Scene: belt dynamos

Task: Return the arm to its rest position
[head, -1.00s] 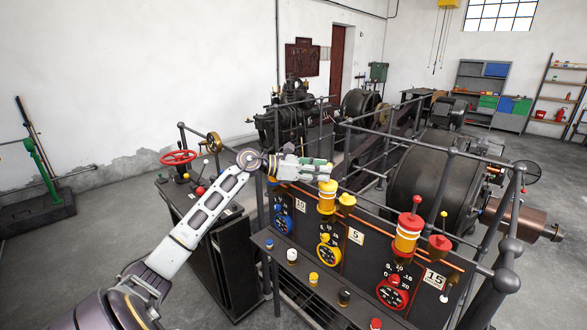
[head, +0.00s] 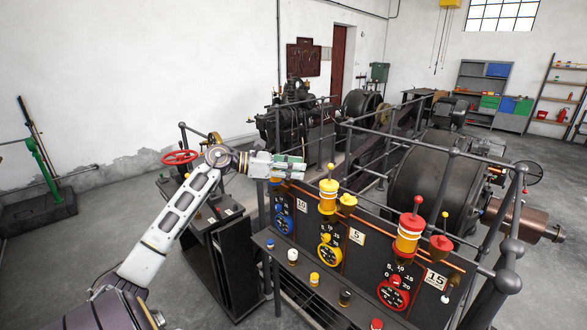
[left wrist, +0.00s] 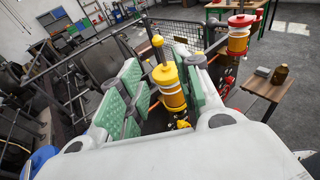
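My left arm reaches in from the lower left in the head view. Its gripper (head: 298,168) is at the left end of the dark control panel (head: 362,245), near the top rail. It lies left of the yellow cylinder (head: 328,196) and apart from it. In the left wrist view the green finger pads of the gripper (left wrist: 160,66) are spread apart. The yellow cylinder (left wrist: 169,90) shows between them, farther off, and nothing is held. My right gripper is in neither view.
A red cylinder (head: 409,233) stands farther right on the panel. A ledge (head: 330,285) with small coloured pots runs below. A red handwheel (head: 180,157) is behind my left arm. Metal rails (head: 385,130) surround the machines.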

